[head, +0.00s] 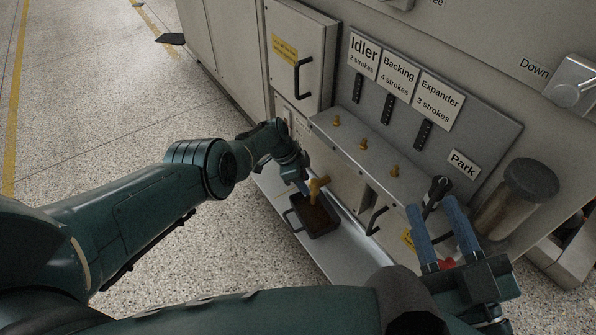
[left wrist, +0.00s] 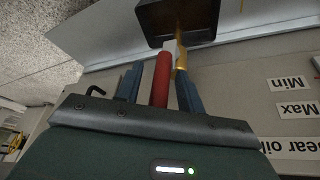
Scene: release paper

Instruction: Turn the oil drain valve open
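The oil drain valve (head: 318,187) is a brass-yellow fitting low on the machine's front, above a dark pan. In the left wrist view its yellow body (left wrist: 181,60) is partly hidden behind a blue finger. Its red handle (left wrist: 162,80) lies between the two fingers of my left gripper (left wrist: 158,78), with a visible gap on the left side. My left gripper (head: 304,186) is open beside the valve in the head view, where the red handle is hidden. My right gripper (head: 431,207) is open and empty, near a black-knobbed lever.
The dark drip pan (head: 314,218) sits on a metal shelf below the valve. Several brass fittings (head: 363,145) stand on the ledge above. The black-knobbed lever (head: 437,188) and a cylindrical container (head: 520,190) are at right.

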